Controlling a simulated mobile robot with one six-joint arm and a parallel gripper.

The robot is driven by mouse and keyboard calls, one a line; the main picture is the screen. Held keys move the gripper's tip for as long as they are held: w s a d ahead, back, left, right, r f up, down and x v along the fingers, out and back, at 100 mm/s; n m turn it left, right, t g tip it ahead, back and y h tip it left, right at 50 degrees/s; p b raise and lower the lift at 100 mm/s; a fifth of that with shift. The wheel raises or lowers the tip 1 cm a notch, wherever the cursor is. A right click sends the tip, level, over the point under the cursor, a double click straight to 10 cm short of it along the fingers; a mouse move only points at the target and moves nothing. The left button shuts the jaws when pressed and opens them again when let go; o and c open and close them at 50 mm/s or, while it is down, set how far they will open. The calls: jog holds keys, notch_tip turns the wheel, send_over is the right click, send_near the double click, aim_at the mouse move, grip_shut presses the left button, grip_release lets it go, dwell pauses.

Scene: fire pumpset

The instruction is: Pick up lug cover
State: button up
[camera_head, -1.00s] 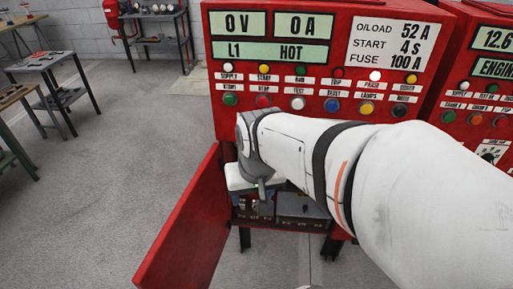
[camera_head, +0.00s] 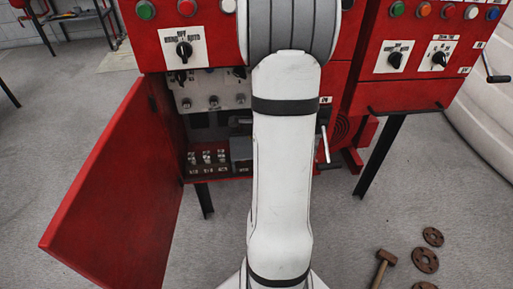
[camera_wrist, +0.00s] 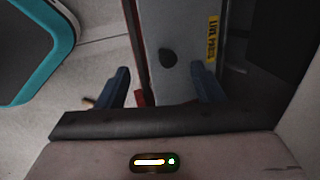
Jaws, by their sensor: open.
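In the wrist view, a grey plate (camera_wrist: 172,28) with a dark round knob (camera_wrist: 168,58) and a yellow label reading "LIVE PARTS" (camera_wrist: 212,38) lies ahead; it looks like the lug cover. My gripper (camera_wrist: 163,78) is open, with one blue finger on each side of the knob in the picture. Nothing is held, and I cannot tell how far off the knob is. In the head view, my arm hides my gripper and part of the open red cabinet's lower bay (camera_head: 205,125). I cannot make out the lug cover there.
The red cabinet door (camera_head: 110,165) stands swung open on the left. A lever handle (camera_head: 324,145) sticks out right of my arm. A hammer (camera_head: 384,266) and round flanges (camera_head: 425,260) lie at lower right. A teal-edged dark shape (camera_wrist: 35,45) shows in the wrist view.

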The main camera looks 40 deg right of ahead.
jog(key=b+x, duration=0.1)
jog(key=x, duration=0.4)
jog(key=shift+w+a, duration=0.15)
jog(key=shift+w, duration=0.05)
jog(key=shift+r, duration=0.1)
jog(key=shift+c, duration=0.4)
jog(key=c, duration=1)
